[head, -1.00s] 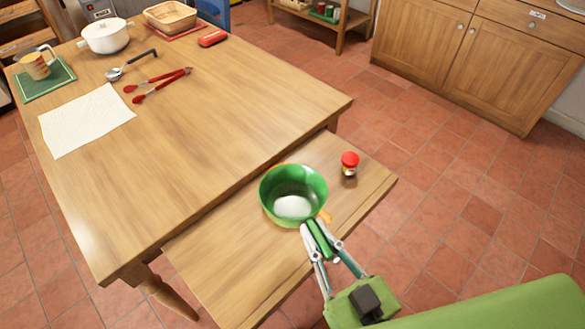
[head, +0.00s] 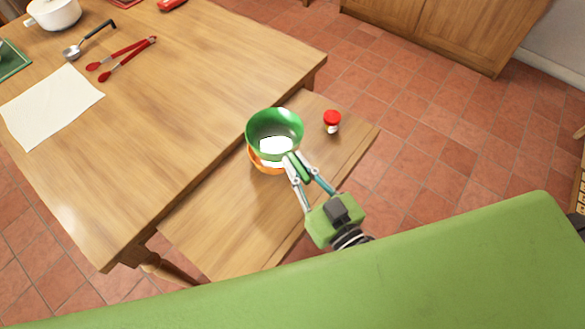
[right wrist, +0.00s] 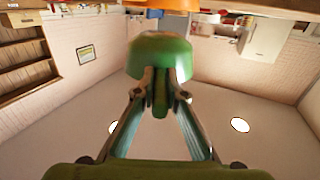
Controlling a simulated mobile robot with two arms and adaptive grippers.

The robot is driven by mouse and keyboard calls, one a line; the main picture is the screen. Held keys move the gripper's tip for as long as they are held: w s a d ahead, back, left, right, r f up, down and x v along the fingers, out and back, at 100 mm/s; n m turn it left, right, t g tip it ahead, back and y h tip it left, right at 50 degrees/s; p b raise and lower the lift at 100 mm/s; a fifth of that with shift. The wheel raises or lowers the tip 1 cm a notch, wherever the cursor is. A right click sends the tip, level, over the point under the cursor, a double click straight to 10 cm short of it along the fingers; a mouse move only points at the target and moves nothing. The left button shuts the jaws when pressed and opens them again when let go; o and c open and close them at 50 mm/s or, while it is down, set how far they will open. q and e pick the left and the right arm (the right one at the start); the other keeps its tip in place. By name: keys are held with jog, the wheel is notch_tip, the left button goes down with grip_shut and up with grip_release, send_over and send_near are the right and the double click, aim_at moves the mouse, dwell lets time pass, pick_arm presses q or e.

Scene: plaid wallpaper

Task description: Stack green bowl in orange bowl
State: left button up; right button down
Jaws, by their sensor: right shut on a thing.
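The green bowl (head: 275,121) is upright in the head view, its pale inside bottom showing. My right gripper (head: 297,166) is shut on its near side. The orange bowl (head: 258,162) stands on the low wooden bench. The green bowl covers most of it, leaving only its near left part visible. I cannot tell whether the bowls touch. In the right wrist view, the fingers (right wrist: 160,88) hold the green bowl (right wrist: 158,52), with a piece of the orange bowl (right wrist: 155,13) at the top edge. My left gripper is not in view.
A small red-lidded jar (head: 332,121) stands on the bench (head: 222,232), right of the bowls. The higher table (head: 190,85) is beside the bench, with red tongs (head: 125,57), a ladle (head: 90,38) and a white cloth (head: 48,105). The bench's near part is clear.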

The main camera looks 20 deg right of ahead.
jog(key=shift+w+a+f+b, duration=0.15)
jog(key=shift+w+f, duration=0.3)
jog(key=shift+f, duration=0.55)
jog(key=shift+w+d+f+b, duration=0.1)
jog(key=shift+w+f, duration=0.3)
jog(key=shift+f, duration=0.55)
jog(key=shift+w+a+f+b, duration=0.15)
jog(key=shift+w+f, duration=0.3)
jog(key=shift+f, duration=0.55)
jog(key=shift+d, duration=0.1)
jog(key=shift+f, duration=0.4)
jog(key=c, duration=2.1)
grip_release()
